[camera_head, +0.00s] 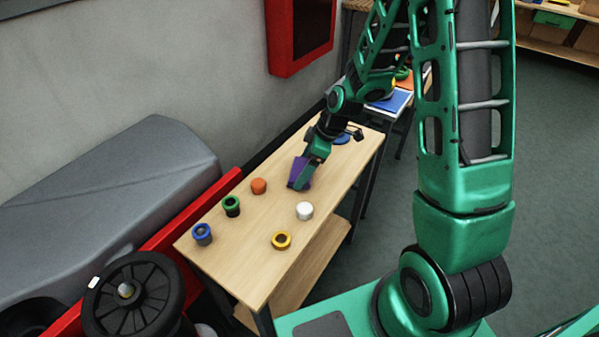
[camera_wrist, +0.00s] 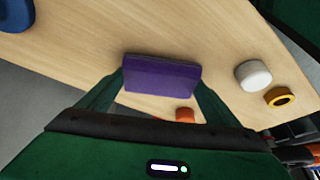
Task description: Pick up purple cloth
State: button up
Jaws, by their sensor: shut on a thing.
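The purple cloth (camera_head: 299,173) is a folded, block-like piece at the far half of the wooden table. It also shows in the wrist view (camera_wrist: 161,76), held between the two green fingers. My gripper (camera_head: 306,174) is shut on the cloth, with one finger at each end of it; the fingers also show in the wrist view (camera_wrist: 160,90). In the head view the gripper hides part of the cloth. I cannot tell whether the cloth touches the tabletop.
On the wooden table (camera_head: 240,262) stand a white cap (camera_head: 304,210), a yellow ring (camera_head: 281,241), an orange piece (camera_head: 259,186), a green ring (camera_head: 232,206) and a blue ring (camera_head: 203,234). A blue round thing (camera_head: 342,138) lies behind my gripper. A grey wall and red cabinet (camera_head: 300,35) border the left.

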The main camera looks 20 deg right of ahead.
aim_at(297, 168)
jog(key=shift+r, duration=0.1)
jog(key=shift+r, duration=0.6)
notch_tip(297, 168, up, 3)
jog(key=shift+f, duration=0.1)
jog(key=s+a+r, duration=0.6)
jog(key=a, duration=0.4)
jog(key=shift+r, duration=0.4)
